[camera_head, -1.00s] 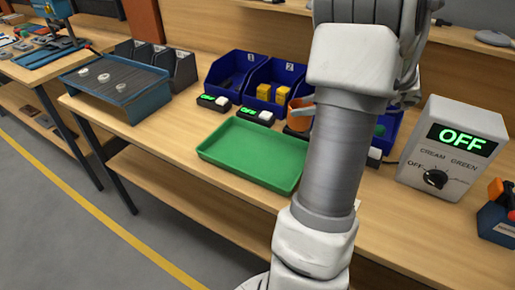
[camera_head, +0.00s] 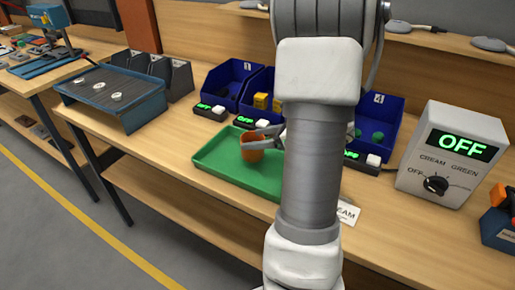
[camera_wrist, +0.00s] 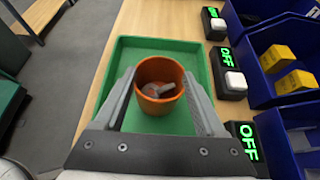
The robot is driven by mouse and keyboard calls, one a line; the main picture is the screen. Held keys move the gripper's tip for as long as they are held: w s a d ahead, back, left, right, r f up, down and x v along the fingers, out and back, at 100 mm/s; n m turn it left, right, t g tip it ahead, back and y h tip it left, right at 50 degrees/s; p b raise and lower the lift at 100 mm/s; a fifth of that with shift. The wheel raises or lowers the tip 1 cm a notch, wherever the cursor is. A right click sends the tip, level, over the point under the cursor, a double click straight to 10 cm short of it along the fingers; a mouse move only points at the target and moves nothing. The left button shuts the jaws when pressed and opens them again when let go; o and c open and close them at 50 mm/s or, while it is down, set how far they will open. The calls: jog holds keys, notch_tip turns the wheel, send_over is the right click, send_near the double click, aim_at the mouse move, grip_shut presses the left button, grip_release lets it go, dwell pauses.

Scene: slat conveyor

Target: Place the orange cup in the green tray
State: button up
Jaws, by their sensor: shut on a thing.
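The orange cup (camera_wrist: 160,104) is between the two fingers of my gripper (camera_wrist: 163,100), which is shut on it. Some small grey pieces lie inside the cup. The green tray (camera_wrist: 122,61) lies under and around the cup in the wrist view. In the head view the cup (camera_head: 251,154) shows over the far middle part of the green tray (camera_head: 215,160), with my gripper (camera_head: 258,146) reaching it from the right. I cannot tell whether the cup's bottom touches the tray. My arm hides the tray's right part.
Blue bins (camera_head: 236,78) and small boxes with green OFF displays (camera_head: 210,111) stand behind the tray. A grey control box (camera_head: 452,155) reading OFF stands at the right. A slatted conveyor (camera_head: 111,90) is at the left. The tabletop left of the tray is clear.

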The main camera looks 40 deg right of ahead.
jog(key=shift+f, duration=1.55)
jog(key=shift+f+b, duration=0.15)
jog(key=shift+b, duration=0.15)
jog(key=shift+f, duration=0.15)
jog(key=o, duration=1.3)
jog(key=shift+r, duration=0.35)
jog(key=p+v, duration=0.1)
jog(key=v, duration=1.1)
jog(key=shift+f, duration=0.1)
